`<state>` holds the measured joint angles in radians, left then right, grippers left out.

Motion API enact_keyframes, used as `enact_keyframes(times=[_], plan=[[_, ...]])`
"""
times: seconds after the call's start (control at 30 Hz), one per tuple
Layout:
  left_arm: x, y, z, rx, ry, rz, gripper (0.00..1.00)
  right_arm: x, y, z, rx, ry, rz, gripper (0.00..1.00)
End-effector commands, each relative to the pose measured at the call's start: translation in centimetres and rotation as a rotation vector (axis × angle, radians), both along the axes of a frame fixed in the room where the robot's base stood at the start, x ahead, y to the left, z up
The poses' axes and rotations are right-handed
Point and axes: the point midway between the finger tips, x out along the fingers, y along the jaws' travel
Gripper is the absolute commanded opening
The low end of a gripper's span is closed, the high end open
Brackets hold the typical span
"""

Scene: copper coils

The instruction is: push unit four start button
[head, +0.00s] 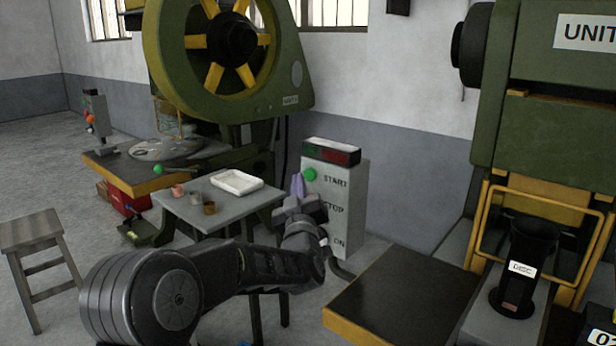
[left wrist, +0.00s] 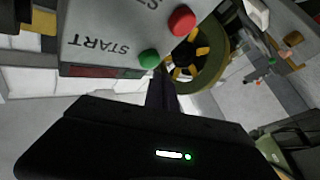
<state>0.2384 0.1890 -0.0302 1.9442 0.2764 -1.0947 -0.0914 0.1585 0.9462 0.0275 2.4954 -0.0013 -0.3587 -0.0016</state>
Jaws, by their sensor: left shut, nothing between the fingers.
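A grey control box (head: 343,190) with START, STOP and ON labels stands between two green presses. Its round green start button (head: 310,174) is beside the START label. The green button also shows in the left wrist view (left wrist: 149,58), with a red button (left wrist: 181,19) near it. My left gripper (head: 298,185) is shut and empty, its purplish fingertips just left of the green button in the head view. In the left wrist view its dark fingers (left wrist: 161,92) reach up close to the button. I cannot tell whether they touch it. My right gripper is out of view.
A green press (head: 490,100) with a cut-off UNIT sign (head: 590,32) stands at right, behind a dark yellow-edged table (head: 400,300). A small grey table (head: 225,210) carries a white tray (head: 237,182) and several small coils. A wooden stool (head: 32,235) is at left.

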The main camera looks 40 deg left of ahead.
Motion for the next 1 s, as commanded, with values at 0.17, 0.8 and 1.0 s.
enact_keyframes(times=[0.17,0.8,1.0], plan=[[0.00,0.00,0.00,0.000,0.000,0.000,0.00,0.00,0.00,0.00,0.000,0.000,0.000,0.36],[0.12,-0.02,-0.06,0.000,0.000,0.000,0.00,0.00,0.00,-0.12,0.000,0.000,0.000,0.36],[0.71,-0.06,-0.07,0.000,0.000,-0.001,0.00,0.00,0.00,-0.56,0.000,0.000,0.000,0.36]])
